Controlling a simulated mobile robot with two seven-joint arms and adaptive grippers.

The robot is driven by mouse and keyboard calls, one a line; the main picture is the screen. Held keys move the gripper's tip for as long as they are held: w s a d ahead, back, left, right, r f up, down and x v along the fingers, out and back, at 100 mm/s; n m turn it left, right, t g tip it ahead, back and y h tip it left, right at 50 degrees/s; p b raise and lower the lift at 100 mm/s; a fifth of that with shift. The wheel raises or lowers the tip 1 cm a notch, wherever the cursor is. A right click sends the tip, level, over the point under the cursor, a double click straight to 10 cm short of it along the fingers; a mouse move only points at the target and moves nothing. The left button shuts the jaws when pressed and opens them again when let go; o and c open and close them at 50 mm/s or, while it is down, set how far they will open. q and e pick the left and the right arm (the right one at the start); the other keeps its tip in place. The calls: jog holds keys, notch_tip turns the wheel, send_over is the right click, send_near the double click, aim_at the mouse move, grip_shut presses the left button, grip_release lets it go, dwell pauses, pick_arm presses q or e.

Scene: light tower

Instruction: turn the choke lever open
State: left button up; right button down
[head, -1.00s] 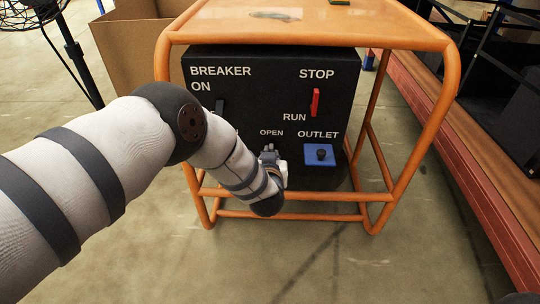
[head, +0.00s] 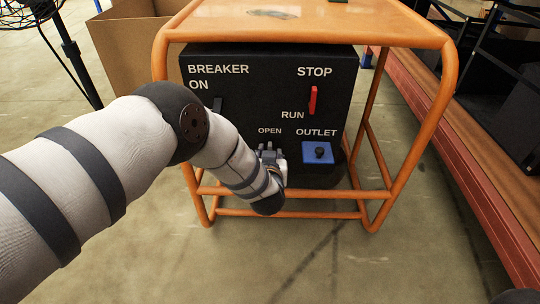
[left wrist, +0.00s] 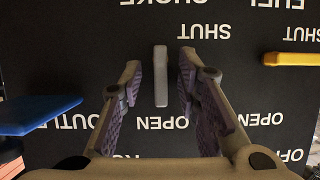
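The choke lever (left wrist: 160,75) is a light grey bar on the black panel. In the left wrist view it stands upright between my left gripper's fingers (left wrist: 159,82), with the upside-down OPEN label below it and SHUT to its upper right. The upside-down CHOKE label is at the top. The fingers are open, one on each side of the lever, with visible gaps on both sides in this view. In the head view my left gripper (head: 270,154) is at the lower panel below OPEN, and I cannot make out the lever there.
A yellow lever (left wrist: 291,59) sits to the right in the left wrist view. The blue outlet (head: 318,153) is close right of my gripper in the head view. A red switch (head: 312,100) is above it. An orange tube frame (head: 161,100) surrounds the panel.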

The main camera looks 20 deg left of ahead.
pick_arm(q)
jog(key=v, duration=1.2)
jog(key=shift+f, duration=0.15)
